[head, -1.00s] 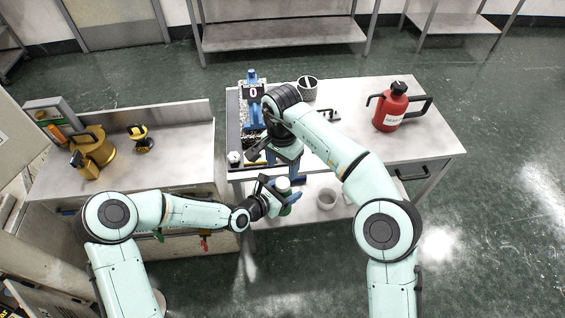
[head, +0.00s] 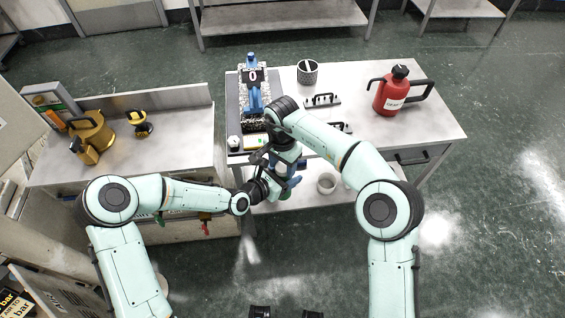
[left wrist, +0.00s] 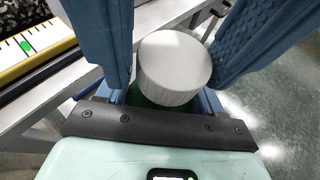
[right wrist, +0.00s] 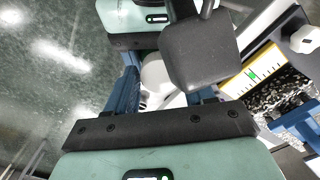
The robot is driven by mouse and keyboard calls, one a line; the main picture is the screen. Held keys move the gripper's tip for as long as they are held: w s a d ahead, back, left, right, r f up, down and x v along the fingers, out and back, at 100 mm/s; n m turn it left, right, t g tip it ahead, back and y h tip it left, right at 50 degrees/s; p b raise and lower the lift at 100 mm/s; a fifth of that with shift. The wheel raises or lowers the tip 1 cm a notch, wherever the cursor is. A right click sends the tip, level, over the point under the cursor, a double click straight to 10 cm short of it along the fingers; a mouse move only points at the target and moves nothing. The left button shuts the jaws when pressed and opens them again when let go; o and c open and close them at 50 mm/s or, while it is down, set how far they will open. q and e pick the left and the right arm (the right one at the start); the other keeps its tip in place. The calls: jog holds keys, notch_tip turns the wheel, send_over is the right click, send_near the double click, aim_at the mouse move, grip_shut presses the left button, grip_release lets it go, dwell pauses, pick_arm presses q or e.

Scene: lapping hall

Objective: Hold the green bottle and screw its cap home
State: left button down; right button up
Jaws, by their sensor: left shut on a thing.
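The green bottle (head: 285,196) is held upright off the table's front edge, mostly hidden by my grippers. My left gripper (head: 273,187) is shut on it from the left. The white cap (left wrist: 174,68) sits on top of the bottle in the left wrist view, with a bit of green body (left wrist: 150,98) below. It also shows in the right wrist view (right wrist: 156,75). My right gripper (head: 288,176) is at the bottle; its blue fingers stand on either side of the cap and look apart from it. I cannot tell how far the cap is threaded.
The metal table (head: 435,125) bears a red can (head: 389,95), a dark cup (head: 307,72), black handled pieces (head: 322,100) and a blue stand (head: 253,95). A yellow-edged strip (right wrist: 252,74) lies near its front left corner. A grey cup (head: 326,183) stands on the lower shelf. Yellow cans (head: 95,133) stand on the left bench.

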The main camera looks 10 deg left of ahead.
jog(key=c, duration=0.7)
jog(key=shift+m, duration=1.6)
jog(key=o, duration=1.2)
jog(key=shift+c, duration=0.2)
jog(key=shift+r, duration=2.3)
jog(key=shift+c, duration=0.4)
